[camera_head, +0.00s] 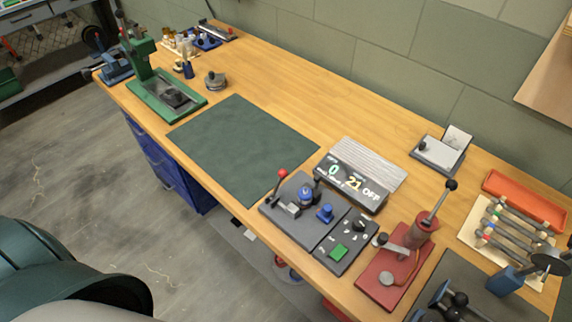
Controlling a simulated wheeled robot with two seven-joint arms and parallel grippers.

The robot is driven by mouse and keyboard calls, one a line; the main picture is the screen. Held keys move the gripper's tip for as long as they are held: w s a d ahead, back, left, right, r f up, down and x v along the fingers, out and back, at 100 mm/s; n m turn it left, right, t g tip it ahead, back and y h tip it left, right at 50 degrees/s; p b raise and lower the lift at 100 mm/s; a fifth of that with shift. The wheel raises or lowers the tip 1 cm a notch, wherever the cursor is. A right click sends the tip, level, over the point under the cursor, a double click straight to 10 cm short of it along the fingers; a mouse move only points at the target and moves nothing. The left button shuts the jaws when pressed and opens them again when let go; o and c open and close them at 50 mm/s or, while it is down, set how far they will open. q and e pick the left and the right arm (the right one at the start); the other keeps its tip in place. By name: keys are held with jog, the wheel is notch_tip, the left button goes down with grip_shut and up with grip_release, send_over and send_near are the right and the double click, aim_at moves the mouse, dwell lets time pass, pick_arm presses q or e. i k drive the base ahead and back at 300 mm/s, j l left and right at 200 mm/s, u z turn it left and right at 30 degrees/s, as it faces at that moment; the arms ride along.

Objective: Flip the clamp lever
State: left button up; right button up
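A toggle lever with a red knob (282,173) stands tilted up from a dark grey fixture plate (283,219) near the front edge of the bench. A small silver block (291,209) sits at its foot. A blue round part (306,194) and a smaller blue part (325,212) are on the same plate. This red-knobbed lever looks like the clamp lever. Whether the clamp is touching the blue round part is too small to tell. Neither of my grippers shows in the head view.
A control box with a green button (338,251) adjoins the plate. A red press (396,265) with a black-knobbed handle stands right. A bare green mat (243,150) lies left, with a green press (166,95) beyond.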

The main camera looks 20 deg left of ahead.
aim_at(282, 173)
jog(key=k+j, duration=0.1)
jog(key=j, duration=0.35)
jog(key=k+j, duration=0.15)
jog(key=j, duration=0.25)
jog(key=k+j, duration=0.1)
jog(key=j, duration=0.35)
jog(key=k+j, duration=0.1)
jog(key=j, duration=0.35)
jog(key=z, duration=0.05)
